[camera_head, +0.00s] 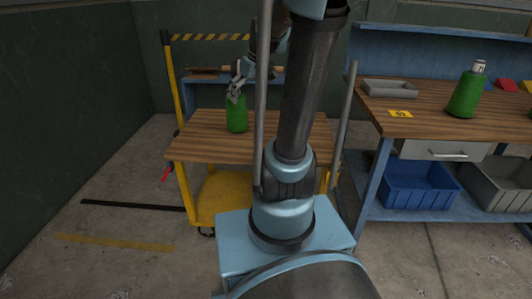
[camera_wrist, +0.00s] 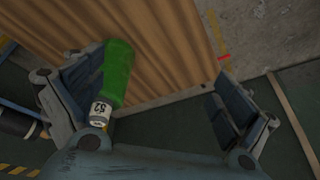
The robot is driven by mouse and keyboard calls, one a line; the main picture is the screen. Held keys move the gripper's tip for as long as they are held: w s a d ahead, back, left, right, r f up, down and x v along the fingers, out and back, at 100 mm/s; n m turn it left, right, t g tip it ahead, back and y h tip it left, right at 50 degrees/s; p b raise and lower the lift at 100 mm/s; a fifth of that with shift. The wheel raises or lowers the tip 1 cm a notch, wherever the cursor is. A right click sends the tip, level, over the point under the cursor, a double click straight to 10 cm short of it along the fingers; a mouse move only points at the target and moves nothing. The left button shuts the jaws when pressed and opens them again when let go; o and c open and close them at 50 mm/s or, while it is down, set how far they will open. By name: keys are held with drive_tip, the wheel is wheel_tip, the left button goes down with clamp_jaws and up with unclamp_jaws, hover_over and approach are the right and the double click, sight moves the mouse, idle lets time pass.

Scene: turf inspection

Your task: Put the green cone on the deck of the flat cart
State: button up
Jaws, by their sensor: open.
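A green cone (camera_head: 237,115), more like a tapered bottle, appears to stand upright on the wooden top (camera_head: 200,145) of the yellow-framed cart. My gripper (camera_head: 236,88) is right above it, hiding its top. In the wrist view the cone (camera_wrist: 117,72) shows a white collar marked "52". There my gripper (camera_wrist: 150,105) is open, with the cone between the fingers, close to the left finger and well apart from the right one. Whether the left finger touches it is unclear. The wooden cart top (camera_wrist: 170,40) shows behind the cone.
A workbench (camera_head: 440,115) at right bears another green cone (camera_head: 466,95), a grey tray (camera_head: 390,88) and a yellow card (camera_head: 400,114). Blue (camera_head: 415,187) and grey (camera_head: 495,185) bins sit below. A striped bar (camera_head: 210,37) crosses the cart's back. Floor left of the cart is mostly clear.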

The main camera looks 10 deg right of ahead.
drive_tip(key=s+f+m+h, duration=0.1)
drive_tip(key=s+f, duration=0.3)
drive_tip(key=s, duration=0.3)
drive_tip(key=s+d+f+m, duration=0.1)
drive_tip(key=s+f, duration=0.3)
drive_tip(key=s, duration=0.4)
drive_tip(key=s+d+f+m+g+h, duration=0.1)
drive_tip(key=s+f+m, duration=0.2)
drive_tip(key=s, duration=0.4)
drive_tip(key=shift+s+d+f+h, duration=0.15)
drive_tip(key=shift+s+f+h, duration=0.2)
drive_tip(key=shift+f, duration=0.25)
drive_tip(key=shift+c, duration=0.2)
